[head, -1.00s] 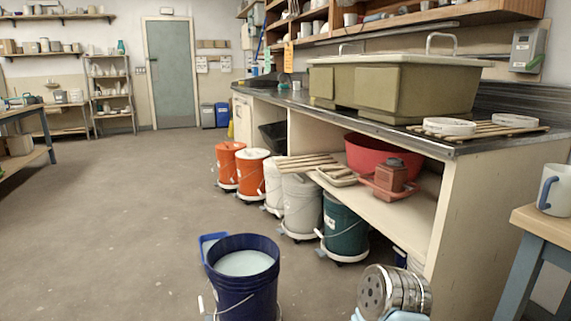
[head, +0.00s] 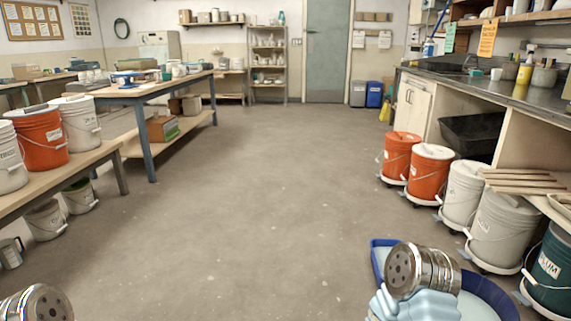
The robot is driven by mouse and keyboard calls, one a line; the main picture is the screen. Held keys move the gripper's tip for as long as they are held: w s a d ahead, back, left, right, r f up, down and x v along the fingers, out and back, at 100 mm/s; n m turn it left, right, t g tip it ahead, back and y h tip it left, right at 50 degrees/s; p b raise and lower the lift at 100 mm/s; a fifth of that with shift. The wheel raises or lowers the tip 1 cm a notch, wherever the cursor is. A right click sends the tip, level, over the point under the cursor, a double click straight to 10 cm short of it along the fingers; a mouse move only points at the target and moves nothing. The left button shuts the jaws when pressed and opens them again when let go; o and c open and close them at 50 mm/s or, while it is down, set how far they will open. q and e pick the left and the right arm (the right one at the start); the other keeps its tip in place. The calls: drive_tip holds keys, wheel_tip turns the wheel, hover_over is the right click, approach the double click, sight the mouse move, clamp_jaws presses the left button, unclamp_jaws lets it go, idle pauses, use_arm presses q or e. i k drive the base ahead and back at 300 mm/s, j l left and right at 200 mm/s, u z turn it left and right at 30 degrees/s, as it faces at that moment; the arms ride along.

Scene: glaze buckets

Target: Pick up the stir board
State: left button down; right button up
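No single stir board can be made out for certain. Pale wooden slats (head: 520,180) lie at the right, at the edge of the low shelf under the counter, above the white buckets. A dark blue bucket (head: 497,303) of pale liquid stands on the floor at the lower right, partly hidden behind a metal and pale blue part of my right arm. A blue piece (head: 379,262) shows at its left rim. A metal part of my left arm shows in the lower left corner. The fingers of both grippers are out of view.
Orange buckets (head: 430,172), white buckets (head: 503,230) and a dark green bucket (head: 548,270) stand on wheeled bases along the counter (head: 450,85). A wooden bench (head: 95,160) with buckets lines the left. The middle floor (head: 240,200) is clear to the door (head: 328,50).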

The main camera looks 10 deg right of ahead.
sight(497, 190)
drive_tip(key=i+j, duration=0.1)
drive_tip(key=i, duration=0.35)
drive_tip(key=i+j, duration=0.1)
drive_tip(key=i, duration=0.4)
drive_tip(key=i+j+z, duration=0.1)
drive_tip(key=i, duration=0.35)
drive_tip(key=i+l+z, duration=0.1)
drive_tip(key=i+z, duration=0.2)
drive_tip(key=i, duration=0.7)
drive_tip(key=i+j+z, duration=0.15)
drive_tip(key=i+z, duration=0.15)
drive_tip(key=i, duration=0.65)
drive_tip(key=i+z, duration=0.45)
drive_tip(key=i, duration=0.15)
drive_tip(key=i+j+z, duration=0.25)
drive_tip(key=i+z, duration=0.25)
